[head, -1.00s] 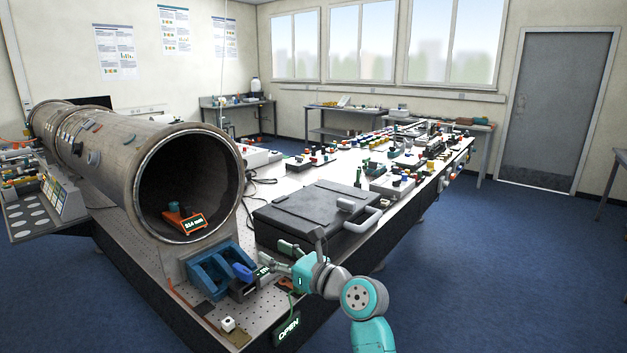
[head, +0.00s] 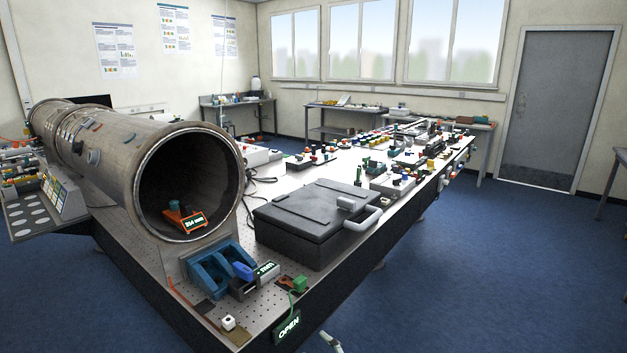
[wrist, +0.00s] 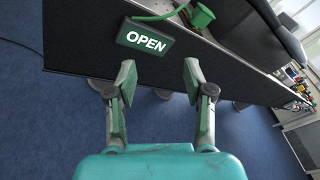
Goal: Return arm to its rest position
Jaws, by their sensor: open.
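My gripper (wrist: 158,82) is open in the wrist view, with its two fingers apart and nothing between them. It is beside the front edge of the pipe test table, with the dark table side and the lit OPEN sign (wrist: 145,38) ahead of it. In the head view only a small tip of my gripper (head: 331,342) shows at the bottom edge, just right of the OPEN sign (head: 288,328). The rest of my arm is out of the head view.
The large pipe (head: 150,150) holds an orange device (head: 184,218) inside its mouth. A blue cradle (head: 208,275), a green connector (head: 299,283) and a black case (head: 315,222) are at the table's near end. Blue floor (head: 480,270) is clear at right.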

